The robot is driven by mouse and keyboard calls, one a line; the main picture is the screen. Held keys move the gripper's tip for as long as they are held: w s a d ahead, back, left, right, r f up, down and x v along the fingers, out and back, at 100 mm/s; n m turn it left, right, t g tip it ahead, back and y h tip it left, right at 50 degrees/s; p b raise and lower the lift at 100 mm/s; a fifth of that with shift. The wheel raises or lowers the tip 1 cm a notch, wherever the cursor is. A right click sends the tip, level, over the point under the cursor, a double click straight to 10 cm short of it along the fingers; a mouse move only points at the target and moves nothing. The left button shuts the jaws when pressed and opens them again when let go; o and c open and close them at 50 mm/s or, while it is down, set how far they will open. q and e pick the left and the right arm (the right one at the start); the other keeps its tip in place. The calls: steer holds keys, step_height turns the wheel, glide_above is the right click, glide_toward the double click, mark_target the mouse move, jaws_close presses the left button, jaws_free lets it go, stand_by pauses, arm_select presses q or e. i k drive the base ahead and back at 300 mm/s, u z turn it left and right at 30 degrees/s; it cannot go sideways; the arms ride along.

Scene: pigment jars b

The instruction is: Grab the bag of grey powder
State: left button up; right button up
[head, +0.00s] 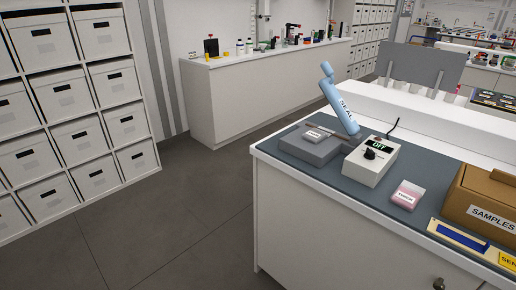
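No bag that I can clearly make out as grey powder shows in the head view. A small clear bag of pink powder (408,195) with a white label lies on the dark mat of the near counter. A grey block (310,148) on the same counter carries a small pale labelled piece (314,136); I cannot tell whether that is a bag or a label. A blue lever (341,104) marked SEAL stands raised beside it. Neither of my grippers is in view.
A brown SAMPLES box (485,200) and a blue-and-cream tray (462,237) are at the right. Shelves of white boxes (92,177) stand left. The floor (175,225) between is clear.

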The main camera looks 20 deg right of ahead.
mark_target(315, 135)
steer(key=z, duration=0.15)
steer(key=k, duration=0.25)
steer(key=u, duration=0.95)
steer(key=i, duration=1.85)
steer(key=z, duration=1.65)
steer(key=i, duration=0.9)
steer(key=z, duration=0.95)
